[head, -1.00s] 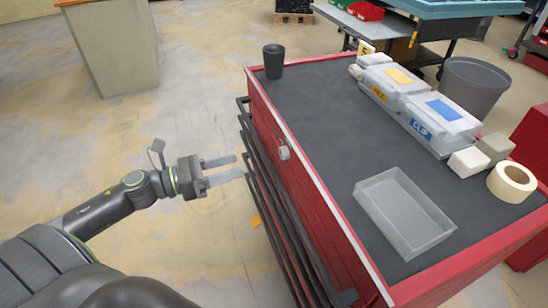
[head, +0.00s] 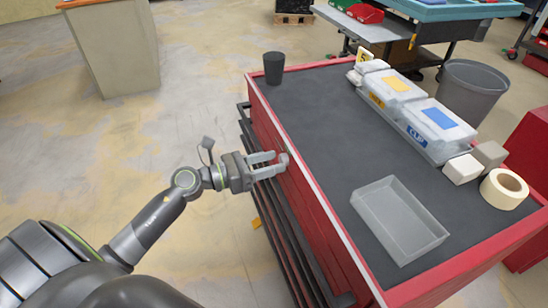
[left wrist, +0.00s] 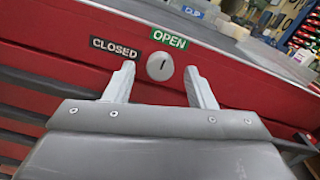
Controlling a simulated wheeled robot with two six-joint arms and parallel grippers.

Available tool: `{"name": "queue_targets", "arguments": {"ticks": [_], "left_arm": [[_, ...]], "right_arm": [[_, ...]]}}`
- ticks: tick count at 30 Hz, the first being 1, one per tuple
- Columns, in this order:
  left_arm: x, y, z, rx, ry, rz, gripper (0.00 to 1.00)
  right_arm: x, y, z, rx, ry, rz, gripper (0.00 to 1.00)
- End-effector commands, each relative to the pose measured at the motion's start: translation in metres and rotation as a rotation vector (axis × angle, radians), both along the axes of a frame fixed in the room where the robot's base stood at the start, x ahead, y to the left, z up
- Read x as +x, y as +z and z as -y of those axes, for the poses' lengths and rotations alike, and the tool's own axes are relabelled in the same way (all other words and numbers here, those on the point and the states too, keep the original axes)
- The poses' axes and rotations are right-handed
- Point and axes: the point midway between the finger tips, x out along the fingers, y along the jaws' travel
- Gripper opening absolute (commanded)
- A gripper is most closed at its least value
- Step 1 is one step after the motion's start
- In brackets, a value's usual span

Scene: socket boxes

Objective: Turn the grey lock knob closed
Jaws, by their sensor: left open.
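My right gripper is not in view.
The red cabinet (head: 322,218) has a dark top with a clear tray (head: 399,219), a black cup (head: 273,68), a tape roll (head: 504,188) and white bins (head: 437,122). Dark rails (head: 262,205) run along its front below the gripper.

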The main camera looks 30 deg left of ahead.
Motion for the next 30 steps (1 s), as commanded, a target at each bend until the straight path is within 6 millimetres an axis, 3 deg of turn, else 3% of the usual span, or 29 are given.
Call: {"name": "queue_targets", "arguments": {"ticks": [15,25,30], "left_arm": [[0.010,0.000,0.010,0.000,-0.001,-0.001,0.50],[0.010,0.000,0.010,0.000,-0.001,-0.001,0.07],[0.010,0.000,0.009,-0.004,0.000,-0.005,0.05]], "right_arm": [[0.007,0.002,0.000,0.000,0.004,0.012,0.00],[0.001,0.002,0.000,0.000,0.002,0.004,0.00],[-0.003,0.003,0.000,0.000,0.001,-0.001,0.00]]}}
